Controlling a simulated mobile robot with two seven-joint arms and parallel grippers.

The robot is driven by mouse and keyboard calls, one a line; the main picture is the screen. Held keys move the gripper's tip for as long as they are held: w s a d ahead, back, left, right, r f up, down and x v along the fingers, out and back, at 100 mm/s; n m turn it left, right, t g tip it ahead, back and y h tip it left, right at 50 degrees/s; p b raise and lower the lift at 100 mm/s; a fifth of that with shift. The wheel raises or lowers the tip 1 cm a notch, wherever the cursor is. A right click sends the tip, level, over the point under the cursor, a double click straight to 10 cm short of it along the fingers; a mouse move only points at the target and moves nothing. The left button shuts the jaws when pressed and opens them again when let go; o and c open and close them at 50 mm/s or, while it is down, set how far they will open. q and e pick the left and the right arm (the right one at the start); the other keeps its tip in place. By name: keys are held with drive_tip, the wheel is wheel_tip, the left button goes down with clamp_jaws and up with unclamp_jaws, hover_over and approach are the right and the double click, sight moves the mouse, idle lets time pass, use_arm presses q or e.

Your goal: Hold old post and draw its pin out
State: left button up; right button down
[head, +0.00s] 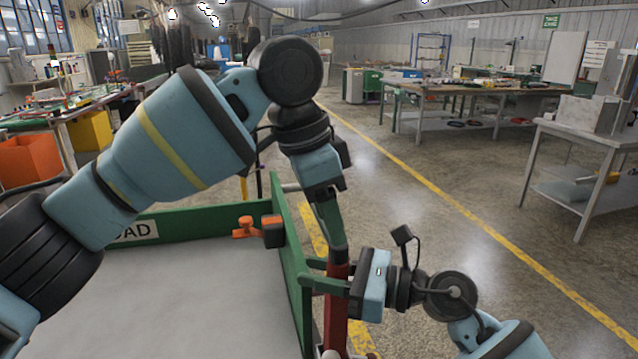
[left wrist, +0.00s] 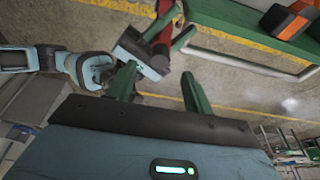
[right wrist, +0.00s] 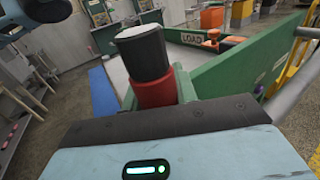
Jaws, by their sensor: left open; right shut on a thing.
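The old post (head: 335,318) is red and stands upright at the corner of the green-walled cart. In the right wrist view its red part (right wrist: 155,93) carries a dark cap with a pale top (right wrist: 144,55). My right gripper (head: 322,275) is shut around the red post from the right. My left gripper (head: 330,225) points down just above and in front of the post in the head view. In the left wrist view its green fingers (left wrist: 157,85) are apart and empty, with the red post (left wrist: 165,12) beyond them. I cannot make out the pin.
The cart's green wall (head: 288,260) runs beside the post, with a LOAD label on its far side. An orange-and-black fitting (head: 272,231) sits on the wall. Workbenches (head: 470,92) stand farther back.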

use_arm(q)
drive_tip(key=shift+x, duration=2.55)
drive_tip(key=c, duration=1.1)
drive_tip(key=shift+o, duration=0.2)
drive_tip(key=shift+r, duration=0.1)
drive_tip(key=shift+r, duration=0.65)
drive_tip(key=shift+r, duration=2.85)
drive_tip(key=shift+r, duration=0.2)
drive_tip(key=shift+r, duration=1.35)
